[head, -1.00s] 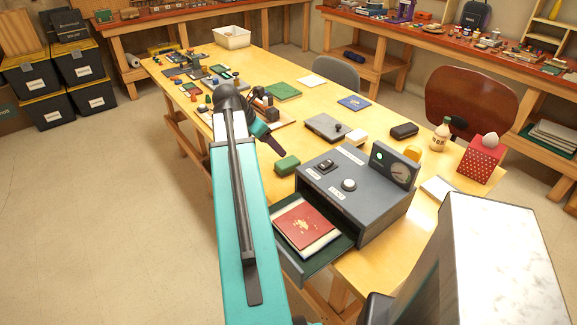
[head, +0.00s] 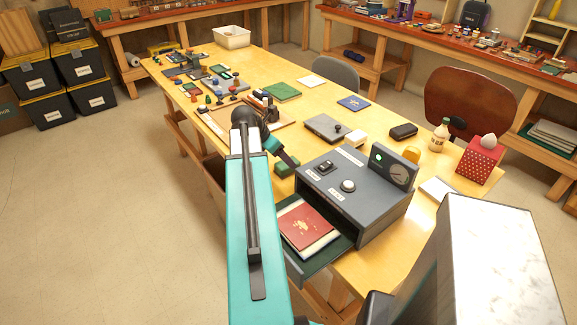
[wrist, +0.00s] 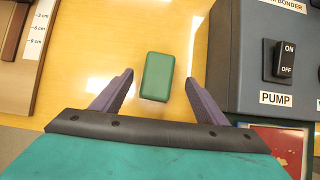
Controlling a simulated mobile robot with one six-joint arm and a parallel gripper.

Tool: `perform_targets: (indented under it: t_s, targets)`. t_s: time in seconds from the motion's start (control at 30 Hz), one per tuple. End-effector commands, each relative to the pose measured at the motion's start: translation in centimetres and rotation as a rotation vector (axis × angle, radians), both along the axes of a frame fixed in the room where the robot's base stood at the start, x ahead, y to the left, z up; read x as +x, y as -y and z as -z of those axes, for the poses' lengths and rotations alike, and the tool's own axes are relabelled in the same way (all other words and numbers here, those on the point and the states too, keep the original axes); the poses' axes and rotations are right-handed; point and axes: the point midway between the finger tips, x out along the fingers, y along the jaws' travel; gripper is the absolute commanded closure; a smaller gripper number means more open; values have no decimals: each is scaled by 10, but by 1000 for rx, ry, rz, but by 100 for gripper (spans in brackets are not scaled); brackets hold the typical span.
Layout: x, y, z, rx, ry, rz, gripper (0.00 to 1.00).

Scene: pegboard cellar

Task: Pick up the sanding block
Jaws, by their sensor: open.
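The sanding block appears to be the small green block (wrist: 157,77) on the wooden table, a little ahead of my gripper (wrist: 157,88) in the wrist view. My gripper is open, with one purple-grey finger on each side of the block's near end and gaps between. The fingers do not appear to touch it. In the head view the green block (head: 286,168) lies just left of the grey machine, partly hidden by the end of my arm.
The grey machine (head: 350,205) with a PUMP switch stands close to the right of the block. Its open drawer holds a red booklet (head: 306,227). A wooden board (wrist: 22,50) with a centimetre scale lies to the left. Bare tabletop surrounds the block's far side.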

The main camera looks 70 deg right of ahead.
Motion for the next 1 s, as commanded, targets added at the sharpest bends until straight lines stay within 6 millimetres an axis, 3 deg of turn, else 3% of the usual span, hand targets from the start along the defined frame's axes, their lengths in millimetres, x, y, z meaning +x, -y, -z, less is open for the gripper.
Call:
perform_targets:
  t_s: [0.53,1.0]
  targets:
    - [-2,3,5,2,-1,1,33]
    - [-11,20,39,1,0,1,33]
